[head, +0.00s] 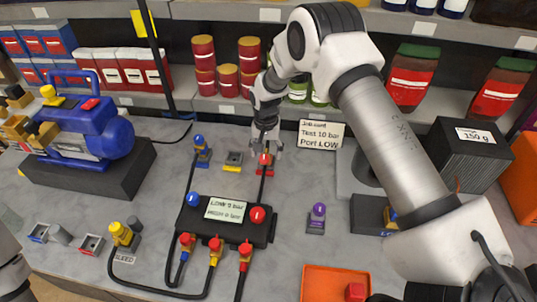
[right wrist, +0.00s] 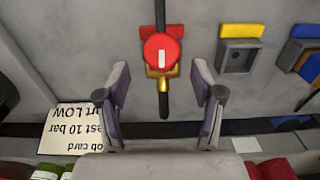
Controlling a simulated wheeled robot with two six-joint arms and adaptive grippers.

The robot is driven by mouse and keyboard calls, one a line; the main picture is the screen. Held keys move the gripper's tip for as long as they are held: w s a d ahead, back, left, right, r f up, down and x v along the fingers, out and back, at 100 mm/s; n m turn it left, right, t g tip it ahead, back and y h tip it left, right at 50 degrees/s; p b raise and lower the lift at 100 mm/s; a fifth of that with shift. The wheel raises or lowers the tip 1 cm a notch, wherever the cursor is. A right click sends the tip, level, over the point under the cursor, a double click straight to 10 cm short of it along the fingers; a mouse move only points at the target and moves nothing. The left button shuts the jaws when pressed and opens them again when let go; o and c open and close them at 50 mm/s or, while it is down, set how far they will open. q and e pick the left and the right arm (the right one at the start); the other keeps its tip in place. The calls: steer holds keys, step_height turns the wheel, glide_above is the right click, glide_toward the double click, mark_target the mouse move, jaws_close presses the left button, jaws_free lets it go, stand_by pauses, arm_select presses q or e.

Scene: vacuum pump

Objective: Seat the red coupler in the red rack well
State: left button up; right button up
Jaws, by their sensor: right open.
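The red coupler (head: 265,158) is upright at the red rack well (head: 265,171), in the back row of the bench. In the right wrist view the coupler (right wrist: 161,50) shows a round red top with a white mark, brass below it and a black hose. The red well (right wrist: 173,31) shows partly behind it. I cannot tell how deep the coupler sits. My right gripper (head: 266,146) is just above it; in the wrist view the gripper (right wrist: 160,76) is open, one finger on each side, with gaps to the coupler. My left gripper is out of view.
The empty yellow well (head: 233,161) and the blue coupler (head: 201,152) stand left of it. The black manifold (head: 228,219) with hoses is in front. A job card (head: 320,135) stands to the right, a purple-topped part (head: 317,217) nearer. Stocked shelves rise behind.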

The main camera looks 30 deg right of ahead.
step_height(320, 180, down, 3)
steer(key=shift+a+r+p, duration=0.1)
steer(key=shift+p, duration=0.4)
steer(key=shift+w+f, duration=0.15)
steer(key=shift+f, duration=0.3)
jaws_close()
steer(key=shift+r, duration=0.15)
